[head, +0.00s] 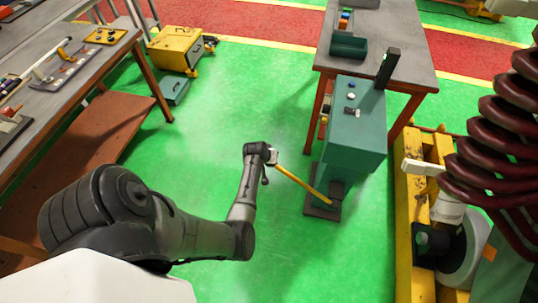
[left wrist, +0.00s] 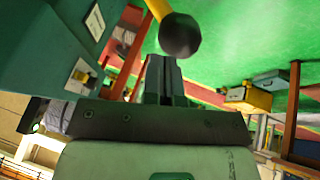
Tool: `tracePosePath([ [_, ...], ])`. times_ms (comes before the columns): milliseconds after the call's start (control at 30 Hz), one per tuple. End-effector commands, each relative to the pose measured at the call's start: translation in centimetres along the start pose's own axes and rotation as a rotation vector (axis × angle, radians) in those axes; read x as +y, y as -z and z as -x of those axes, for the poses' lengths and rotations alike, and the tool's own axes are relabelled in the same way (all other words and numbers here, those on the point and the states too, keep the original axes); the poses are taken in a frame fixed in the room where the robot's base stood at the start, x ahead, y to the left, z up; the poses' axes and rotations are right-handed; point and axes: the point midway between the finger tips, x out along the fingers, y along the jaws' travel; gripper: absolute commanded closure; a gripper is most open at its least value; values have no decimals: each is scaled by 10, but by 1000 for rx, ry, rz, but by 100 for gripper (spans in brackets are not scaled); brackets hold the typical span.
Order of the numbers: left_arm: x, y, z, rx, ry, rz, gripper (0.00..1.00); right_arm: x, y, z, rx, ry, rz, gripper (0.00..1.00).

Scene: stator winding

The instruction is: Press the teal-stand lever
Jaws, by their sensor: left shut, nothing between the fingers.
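The teal stand (head: 355,135) is a box-shaped pedestal on a dark base plate, right of centre in the head view. Its yellow lever (head: 303,185) slants from a dark pivot low on the stand up and left to my left gripper (head: 271,156). The gripper hides the lever's upper end there. In the left wrist view, my shut left gripper (left wrist: 164,65) is empty. The lever's dark round knob (left wrist: 180,35) shows just past the fingertips. I cannot tell whether they touch. My right gripper is not in view.
A grey table (head: 400,55) stands behind the stand. A workbench (head: 85,75) with small parts is at the left. Yellow machinery (head: 408,230) stands at the right. Green floor (head: 195,150) between is clear.

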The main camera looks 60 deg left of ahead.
Motion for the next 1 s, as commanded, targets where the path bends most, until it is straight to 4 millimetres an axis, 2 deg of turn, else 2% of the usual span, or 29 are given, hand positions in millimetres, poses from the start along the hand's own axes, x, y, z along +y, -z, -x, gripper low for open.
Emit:
tracePosePath([
  [33, 11, 5, 14, 1, -6, -1, 100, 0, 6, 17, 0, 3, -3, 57],
  [67, 15, 6, 18, 3, -9, -2, 100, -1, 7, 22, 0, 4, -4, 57],
  [300, 5, 6, 64, 9, -10, -2, 100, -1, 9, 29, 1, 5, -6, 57],
  [500, 1, 7, 93, 10, -13, -2, 100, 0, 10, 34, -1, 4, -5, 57],
  [700, -2, 7, 108, 8, -14, -2, 100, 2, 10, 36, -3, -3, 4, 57],
  [1000, -2, 7, 112, 8, -16, -1, 100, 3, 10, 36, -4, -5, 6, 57],
])
